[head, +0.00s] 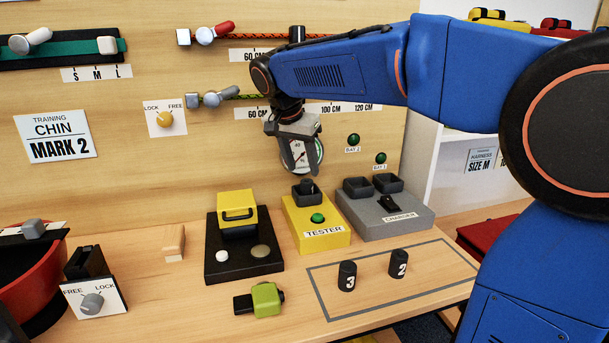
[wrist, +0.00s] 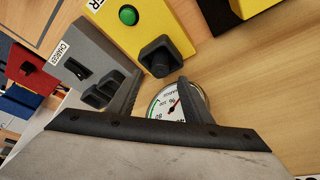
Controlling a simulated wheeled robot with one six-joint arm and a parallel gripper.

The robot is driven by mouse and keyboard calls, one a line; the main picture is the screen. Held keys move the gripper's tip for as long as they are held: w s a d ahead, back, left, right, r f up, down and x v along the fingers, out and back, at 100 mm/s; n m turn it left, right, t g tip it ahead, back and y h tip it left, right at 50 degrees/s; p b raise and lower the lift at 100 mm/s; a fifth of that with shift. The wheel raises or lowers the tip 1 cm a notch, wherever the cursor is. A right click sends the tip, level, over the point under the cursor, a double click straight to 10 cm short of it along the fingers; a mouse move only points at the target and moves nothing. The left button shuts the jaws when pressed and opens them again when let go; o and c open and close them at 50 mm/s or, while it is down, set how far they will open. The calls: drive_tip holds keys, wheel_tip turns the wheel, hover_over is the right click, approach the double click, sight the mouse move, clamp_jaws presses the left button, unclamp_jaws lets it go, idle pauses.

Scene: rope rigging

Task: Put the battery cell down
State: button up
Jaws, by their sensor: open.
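My gripper (head: 300,168) is open and empty, a little above the yellow tester (head: 329,235). A dark battery cell (head: 306,185) sits in the tester's black socket; its round top also shows in the wrist view (wrist: 160,66), just beyond my fingertips (wrist: 157,84). The cell is apart from my fingers. Two more black battery cells, marked 3 (head: 347,277) and 2 (head: 398,263), stand upright inside the grey outlined area (head: 330,318) on the bench. The tester's round green button or lamp (head: 317,217) is at its front.
The grey charger (head: 400,224) with two empty-looking sockets stands right of the tester. A black base with a yellow block (head: 237,208) stands left. A round dial (wrist: 170,103) is on the wall behind my gripper. A green-and-black device (head: 264,299) lies in front.

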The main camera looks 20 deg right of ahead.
drive_tip(key=v, duration=0.6)
drive_tip(key=shift+r, duration=0.4)
drive_tip(key=shift+s+a, duration=0.1)
drive_tip(key=shift+s, duration=0.05)
